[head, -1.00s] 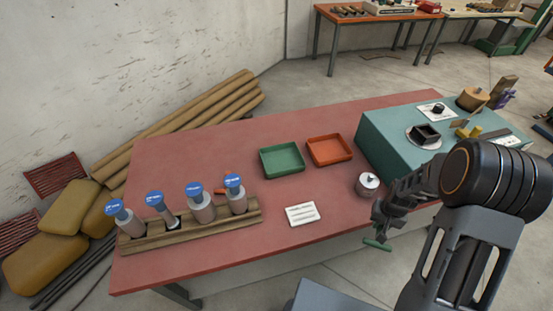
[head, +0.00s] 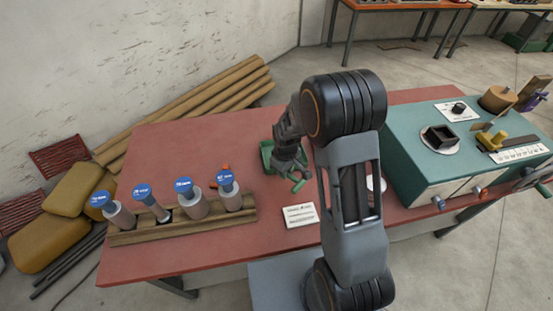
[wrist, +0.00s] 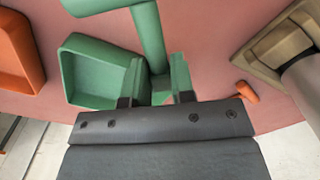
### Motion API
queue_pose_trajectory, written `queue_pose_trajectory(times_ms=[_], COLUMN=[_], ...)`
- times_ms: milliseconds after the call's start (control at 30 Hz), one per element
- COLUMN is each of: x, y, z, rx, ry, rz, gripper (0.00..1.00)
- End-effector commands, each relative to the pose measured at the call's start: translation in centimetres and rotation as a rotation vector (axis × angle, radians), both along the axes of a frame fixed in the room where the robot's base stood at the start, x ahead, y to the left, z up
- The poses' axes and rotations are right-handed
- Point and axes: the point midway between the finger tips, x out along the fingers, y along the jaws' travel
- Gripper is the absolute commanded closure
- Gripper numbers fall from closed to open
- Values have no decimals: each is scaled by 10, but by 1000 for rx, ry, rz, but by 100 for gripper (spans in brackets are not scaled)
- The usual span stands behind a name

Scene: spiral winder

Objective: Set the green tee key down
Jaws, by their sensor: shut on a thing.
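The green tee key (head: 298,184) is held in my gripper (head: 292,175). In the wrist view the key's stem (wrist: 148,38) stands between the two jaws, with its crossbar at the top edge. My gripper (wrist: 157,85) is shut on the stem. The green tray (head: 266,153) is on the red table, partly hidden behind my gripper; it also shows in the wrist view (wrist: 80,92), left of the key. The key appears above the table near the tray's edge. Its exact height and whether it touches anything cannot be told.
A wooden rack (head: 150,232) with several blue-topped cylinders stands left. A white card (head: 300,215) lies in front of my gripper. My arm hides the orange tray, which shows in the wrist view (wrist: 14,58). A teal machine (head: 408,165) stands right. A small orange object (wrist: 247,92) lies near the rack.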

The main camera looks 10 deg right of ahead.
Motion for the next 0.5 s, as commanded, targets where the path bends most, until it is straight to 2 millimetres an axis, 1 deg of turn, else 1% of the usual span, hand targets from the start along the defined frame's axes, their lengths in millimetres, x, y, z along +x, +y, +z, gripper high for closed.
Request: queue_pose_trajectory(times_ms=[33,100,300,400,500], x=[3,3,0,-4,-7], y=[9,20,48,57,64], z=[2,11,37,49,58], rx=[0,0,-1,0,0], ry=[-8,-8,-7,-5,-4], rz=[147,372,962,1203,1396], gripper=[100,100,100,100,100])
